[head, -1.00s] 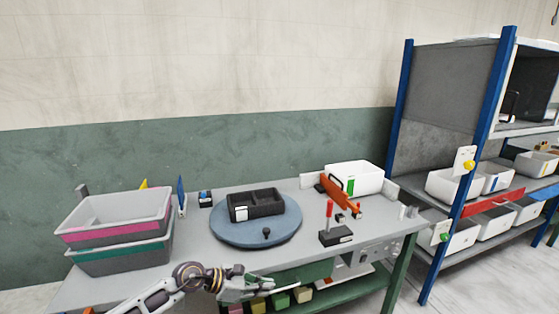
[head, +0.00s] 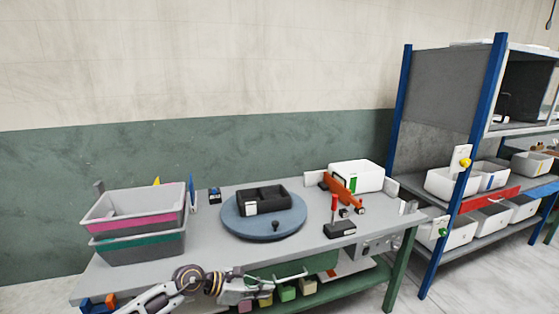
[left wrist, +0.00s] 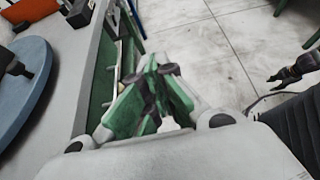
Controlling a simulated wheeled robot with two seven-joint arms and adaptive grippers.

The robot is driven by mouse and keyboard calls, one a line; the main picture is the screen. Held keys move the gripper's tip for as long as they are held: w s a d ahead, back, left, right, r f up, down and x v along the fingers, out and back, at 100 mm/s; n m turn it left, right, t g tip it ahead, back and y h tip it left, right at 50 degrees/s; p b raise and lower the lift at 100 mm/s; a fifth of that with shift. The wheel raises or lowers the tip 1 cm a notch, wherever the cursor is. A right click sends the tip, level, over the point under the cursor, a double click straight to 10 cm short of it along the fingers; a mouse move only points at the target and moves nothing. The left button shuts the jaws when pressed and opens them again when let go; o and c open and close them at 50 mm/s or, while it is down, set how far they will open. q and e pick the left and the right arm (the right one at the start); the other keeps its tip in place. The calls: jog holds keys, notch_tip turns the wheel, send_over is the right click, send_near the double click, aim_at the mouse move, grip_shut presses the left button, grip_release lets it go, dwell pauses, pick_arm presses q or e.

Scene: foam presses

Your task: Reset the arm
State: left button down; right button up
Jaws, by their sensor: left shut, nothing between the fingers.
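My left arm comes in low at the front of the workbench (head: 330,262) in the head view. My left gripper (head: 290,278) is shut and empty, in front of the bench's front edge and over the lower shelf. In the left wrist view its green fingers (left wrist: 158,75) come together with nothing between them, beside the bench edge. A dark gripper, apparently my right one (left wrist: 290,74), shows small at the right of that view; its jaw state is unclear.
A blue turntable (head: 262,228) carries a black divided tray (head: 262,198). Stacked grey bins (head: 135,248) stand left. A red-handled clamp (head: 340,226), an orange tool (head: 342,188) and a white bin (head: 357,175) stand right. A blue-posted rack (head: 470,150) stands beyond. Floor (left wrist: 235,40) beside the bench is clear.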

pick_arm(q)
jog(key=w+a+f+n+t+y, duration=0.1)
jog(key=w+a+f+n+t, duration=0.35)
jog(key=f+n, duration=0.45)
jog(key=w+a+f+n+t, duration=0.3)
jog(key=a+f+n, duration=0.3)
jog(key=n, duration=0.4)
jog(key=s+a+f+n+y, duration=0.3)
jog(key=a+f+n, duration=0.25)
jog(key=f, duration=0.45)
jog(key=s+a+f+n+y, duration=0.35)
jog(key=f+n, duration=0.25)
jog(key=f, duration=0.3)
jog(key=s+a+f+n+g+y, duration=0.2)
jog(key=s+a+f+n, duration=0.25)
jog(key=s+f, duration=0.5)
jog(key=s+a+f+n+g+y, duration=0.25)
jog(key=s+f+n, duration=0.35)
jog(key=s+f, duration=0.4)
jog(key=s+f+n+g, duration=0.2)
jog(key=s+f+n, duration=0.1)
jog(key=s, duration=1.1)
jog(key=s+f+n+g, duration=0.3)
jog(key=s+f, duration=0.2)
jog(key=s, duration=0.9)
jog(key=shift+s+a+f+g, duration=0.2)
jog(key=shift+s+a+g, duration=0.05)
jog(key=shift+a+g, duration=0.1)
pick_arm(e)
jog(key=shift+w, duration=0.25)
